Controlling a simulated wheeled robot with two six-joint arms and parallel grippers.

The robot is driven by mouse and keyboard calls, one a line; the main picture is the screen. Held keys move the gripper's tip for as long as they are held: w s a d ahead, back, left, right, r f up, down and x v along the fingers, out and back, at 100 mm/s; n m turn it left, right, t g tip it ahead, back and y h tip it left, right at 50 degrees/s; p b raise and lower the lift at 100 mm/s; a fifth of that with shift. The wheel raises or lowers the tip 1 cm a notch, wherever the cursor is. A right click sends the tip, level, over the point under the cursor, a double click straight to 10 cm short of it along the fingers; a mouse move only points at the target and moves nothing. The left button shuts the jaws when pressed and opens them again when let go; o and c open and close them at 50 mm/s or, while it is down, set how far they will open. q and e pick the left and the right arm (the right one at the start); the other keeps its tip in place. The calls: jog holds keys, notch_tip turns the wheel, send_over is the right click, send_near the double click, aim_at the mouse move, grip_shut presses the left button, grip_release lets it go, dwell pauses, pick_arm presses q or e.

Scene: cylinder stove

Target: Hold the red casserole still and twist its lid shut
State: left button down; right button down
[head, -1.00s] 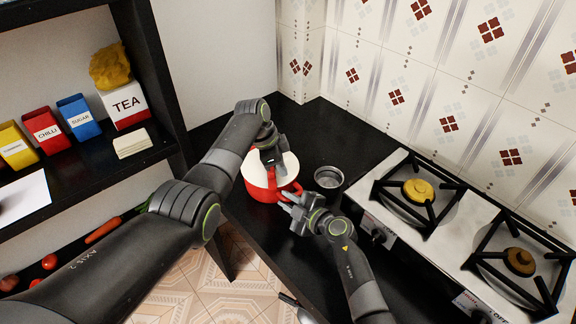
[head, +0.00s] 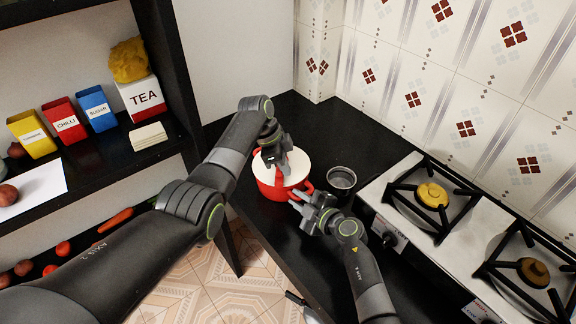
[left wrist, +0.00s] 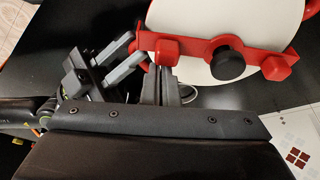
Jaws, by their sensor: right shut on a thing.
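The red casserole (head: 268,189) stands on the black counter with its white lid (head: 296,164) on top. In the left wrist view, the lid (left wrist: 212,20) carries a red bar (left wrist: 202,50) with red end blocks and a black knob (left wrist: 227,66). My left gripper (head: 279,170) is over the lid, its fingers pointing down near the red bar. In the left wrist view its fingers (left wrist: 165,75) reach one end block; their gap is unclear. My right gripper (head: 301,198) is shut on the casserole's side handle (head: 306,188). The lid's seating is partly hidden.
A small metal tin (head: 341,180) stands just right of the casserole. The gas stove (head: 408,208) lies further right, near my right arm. A shelf (head: 165,151) with boxes is on the left. The counter behind the casserole is clear.

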pick_arm(q)
jog(key=shift+w+a+f, duration=0.1)
jog(key=shift+w+a, duration=0.05)
jog(key=shift+a, duration=0.2)
pick_arm(e)
jog(key=shift+d+f, duration=0.25)
jog(key=shift+d, duration=0.05)
pick_arm(q)
jog(key=shift+d, duration=0.15)
jog(key=shift+w+d, duration=0.15)
jog(key=shift+d, duration=0.45)
jog(key=shift+s+d, duration=0.15)
jog(key=shift+d, duration=0.85)
jog(key=shift+s+d, duration=0.1)
jog(key=shift+d, duration=0.85)
pick_arm(e)
jog(key=shift+s+a, duration=0.1)
pick_arm(q)
jog(key=v, duration=1)
pick_arm(e)
jog(key=c, duration=1.6)
grip_release()
jog(key=shift+c, duration=0.2)
jog(key=o, duration=0.4)
jog(key=shift+a, duration=0.1)
pick_arm(q)
jog(key=shift+w+f, duration=0.1)
jog(key=shift+w, duration=0.05)
pick_arm(e)
jog(key=shift+r, duration=0.1)
